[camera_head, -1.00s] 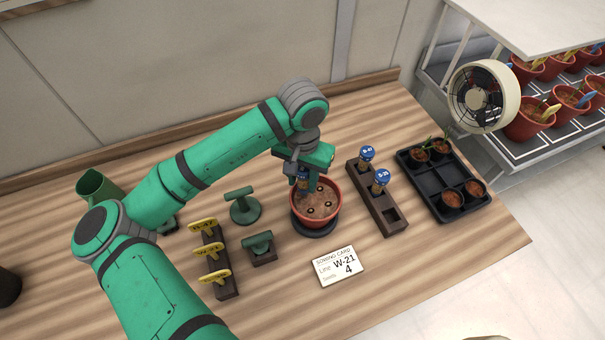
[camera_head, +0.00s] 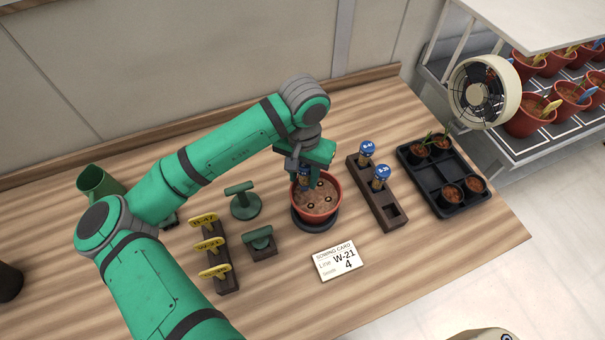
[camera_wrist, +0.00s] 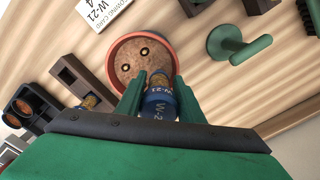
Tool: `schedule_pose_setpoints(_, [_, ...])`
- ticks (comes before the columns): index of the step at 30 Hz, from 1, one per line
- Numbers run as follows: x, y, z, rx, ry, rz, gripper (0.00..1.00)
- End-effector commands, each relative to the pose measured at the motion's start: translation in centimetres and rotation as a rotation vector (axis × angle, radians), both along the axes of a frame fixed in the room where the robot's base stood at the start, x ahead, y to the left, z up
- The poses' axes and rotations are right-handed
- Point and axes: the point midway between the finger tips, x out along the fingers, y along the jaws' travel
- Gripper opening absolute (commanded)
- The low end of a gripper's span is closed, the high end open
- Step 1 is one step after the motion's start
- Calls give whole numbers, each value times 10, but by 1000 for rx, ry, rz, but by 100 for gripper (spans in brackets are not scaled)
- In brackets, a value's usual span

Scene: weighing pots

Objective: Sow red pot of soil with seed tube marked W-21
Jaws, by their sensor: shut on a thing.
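The red pot (camera_head: 331,211) of brown soil stands upright on a dark round base. Several dark holes with pale centres show in its soil; two show in the wrist view of the pot (camera_wrist: 113,50). My gripper (camera_head: 301,176) is shut on the seed tube (camera_wrist: 160,103) over the pot's left rear part in the head view. The tube has a blue end and reads W-21 in the wrist view. The sowing card (camera_head: 337,258) reads W-21 and 4, in front of the pot.
A dark rack (camera_head: 369,199) right of the pot holds two blue-capped tubes and has an empty front slot. A black tray (camera_head: 420,178) of seedlings stands beyond. Left are green stamp-like tools (camera_head: 245,206) and a rack (camera_head: 228,285) of yellow tags. A fan (camera_head: 483,92) stands back right.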

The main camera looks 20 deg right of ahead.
Motion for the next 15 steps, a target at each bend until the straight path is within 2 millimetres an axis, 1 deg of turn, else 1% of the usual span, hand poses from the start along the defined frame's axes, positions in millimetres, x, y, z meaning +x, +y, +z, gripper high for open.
schedule_pose_setpoints(15, [0,2,-7,-1,1,4,16])
